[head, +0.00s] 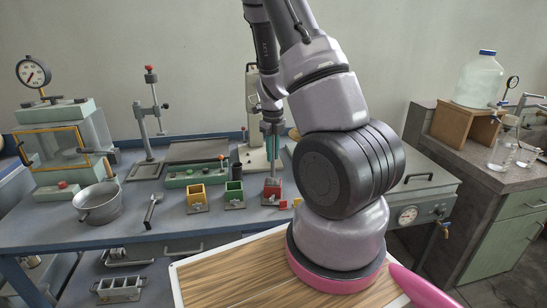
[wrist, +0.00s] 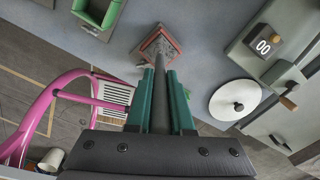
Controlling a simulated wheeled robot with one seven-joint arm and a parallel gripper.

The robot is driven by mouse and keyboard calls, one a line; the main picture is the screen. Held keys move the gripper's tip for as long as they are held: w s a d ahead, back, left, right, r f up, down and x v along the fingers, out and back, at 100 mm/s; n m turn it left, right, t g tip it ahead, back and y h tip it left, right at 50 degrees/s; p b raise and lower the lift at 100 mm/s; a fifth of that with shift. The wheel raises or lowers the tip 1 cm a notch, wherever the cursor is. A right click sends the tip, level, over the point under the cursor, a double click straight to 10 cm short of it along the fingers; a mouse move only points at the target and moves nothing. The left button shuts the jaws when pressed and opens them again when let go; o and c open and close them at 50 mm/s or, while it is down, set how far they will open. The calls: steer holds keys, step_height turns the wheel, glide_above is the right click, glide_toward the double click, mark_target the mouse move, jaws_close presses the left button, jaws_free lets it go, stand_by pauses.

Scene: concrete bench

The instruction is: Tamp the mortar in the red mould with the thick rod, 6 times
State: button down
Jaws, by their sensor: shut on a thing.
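The red mould (head: 272,194) stands on the bench, right of the yellow mould (head: 196,197) and the green mould (head: 234,192). In the wrist view the red mould (wrist: 146,46) shows as a tilted square beyond my fingertips. My gripper (head: 272,133) is above the red mould, pointing down. In the wrist view my gripper (wrist: 161,80) has its green fingers shut on a dark grey rod (wrist: 159,95). The rod points at the mould's opening. I cannot tell how deep its lower end is.
A metal pan (head: 98,206) and a wrench-like tool (head: 152,211) lie to the left on the bench. A dark cup (head: 236,169) stands behind the green mould. Small orange-red pieces (head: 284,204) lie beside the red mould.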

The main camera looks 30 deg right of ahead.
steer(key=shift+w+d+f, duration=0.1)
steer(key=shift+w+f, duration=0.05)
steer(key=shift+w, duration=0.25)
step_height(320, 180, down, 4)
steer(key=shift+r, duration=0.25)
steer(key=shift+s+r, duration=0.2)
steer(key=shift+r, duration=0.8)
steer(key=shift+s+r, duration=0.2)
steer(key=shift+r, duration=0.75)
